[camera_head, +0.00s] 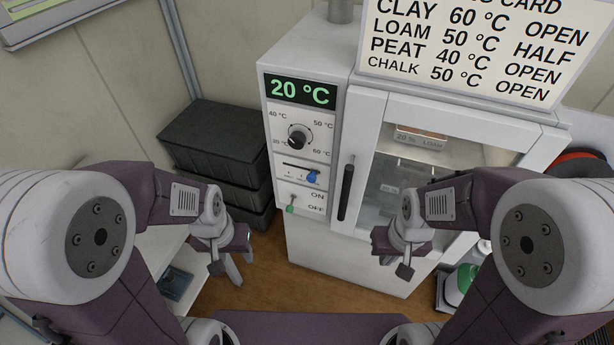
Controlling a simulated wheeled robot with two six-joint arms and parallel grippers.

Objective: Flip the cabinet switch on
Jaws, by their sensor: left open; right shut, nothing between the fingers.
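The white cabinet (345,240) stands ahead with a control panel on its left front. Its switch (291,206) is a small lever with a green tip, low on the panel beside the ON and OFF labels. The lever points down, toward OFF. My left gripper (232,270) is open and empty, left of the cabinet and below the switch, apart from it. My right gripper (396,266) is shut and empty, in front of the cabinet door (366,135), to the right of the switch.
Above the switch are a blue slider (312,177), a black dial (298,137) and a display (300,91) reading 20 °C. A dark vertical door handle (346,188) stands just right of the switch. Black stacked crates (215,140) stand left. A green-and-white bottle (460,284) is at right.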

